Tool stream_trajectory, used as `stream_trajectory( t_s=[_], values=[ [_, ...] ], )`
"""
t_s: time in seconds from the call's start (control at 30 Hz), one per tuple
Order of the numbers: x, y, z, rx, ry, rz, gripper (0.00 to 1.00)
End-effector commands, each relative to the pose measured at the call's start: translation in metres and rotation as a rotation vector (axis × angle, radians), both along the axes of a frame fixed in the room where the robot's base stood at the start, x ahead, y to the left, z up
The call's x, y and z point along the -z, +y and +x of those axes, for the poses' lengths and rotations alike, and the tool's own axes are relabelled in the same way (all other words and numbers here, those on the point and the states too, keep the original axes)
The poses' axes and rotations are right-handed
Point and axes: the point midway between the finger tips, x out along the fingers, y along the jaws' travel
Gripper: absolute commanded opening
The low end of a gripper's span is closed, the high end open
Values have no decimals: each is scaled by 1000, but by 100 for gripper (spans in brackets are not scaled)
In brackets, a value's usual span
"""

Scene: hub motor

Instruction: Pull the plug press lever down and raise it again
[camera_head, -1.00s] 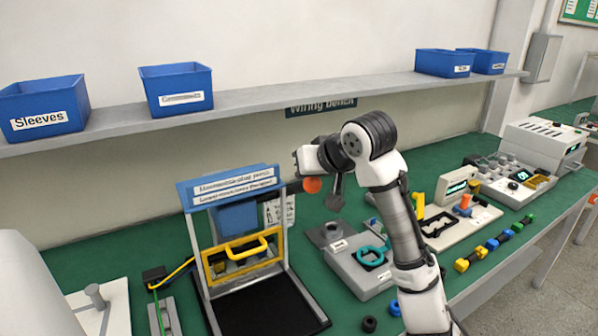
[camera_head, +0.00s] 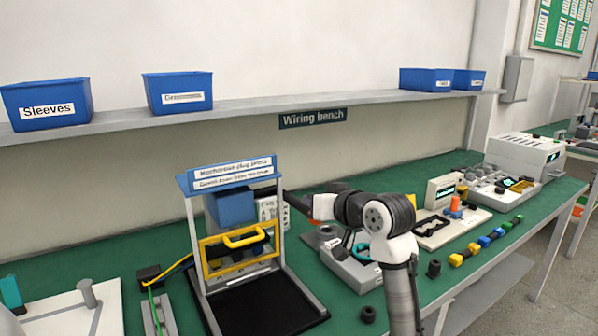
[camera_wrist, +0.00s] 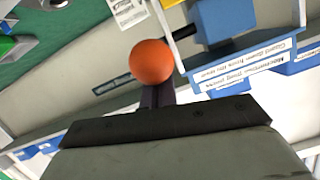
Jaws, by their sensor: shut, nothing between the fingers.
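The plug press (camera_head: 232,180) is a grey frame with a blue signed top, a blue block and a black base. It also shows in the wrist view (camera_wrist: 245,75), tilted. Its yellow-handled guard (camera_head: 243,238) sits across the front, above the base. An orange ball knob (camera_wrist: 151,62) is in the wrist view, right at the tips of my gripper (camera_wrist: 157,97); whether they touch is unclear. In the head view the knob is hidden, and my gripper (camera_head: 300,203) is just right of the press, beside its upper part. My fingers are shut and empty.
A grey fixture (camera_head: 355,270) with a teal handle stands right of the press. A cable fixture (camera_head: 160,312) is on its left. A shelf (camera_head: 270,104) with blue bins runs above the bench. Black round parts lie near the front edge.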

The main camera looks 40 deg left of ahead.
Motion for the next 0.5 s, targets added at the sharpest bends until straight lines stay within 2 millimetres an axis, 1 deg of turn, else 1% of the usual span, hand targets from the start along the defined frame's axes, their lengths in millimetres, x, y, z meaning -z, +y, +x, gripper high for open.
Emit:
stream_trajectory(
  t_s=[0.03, 0.1, 0.3, 0.5],
  values=[
    [20, -1, -1, -1, -11, 38, 0],
    [28, -2, -1, -1, -31, 85, 0],
    [43, -3, -2, -1, -77, 192, 0],
    [52, -3, -2, -1, -77, 187, 0]
  ],
)
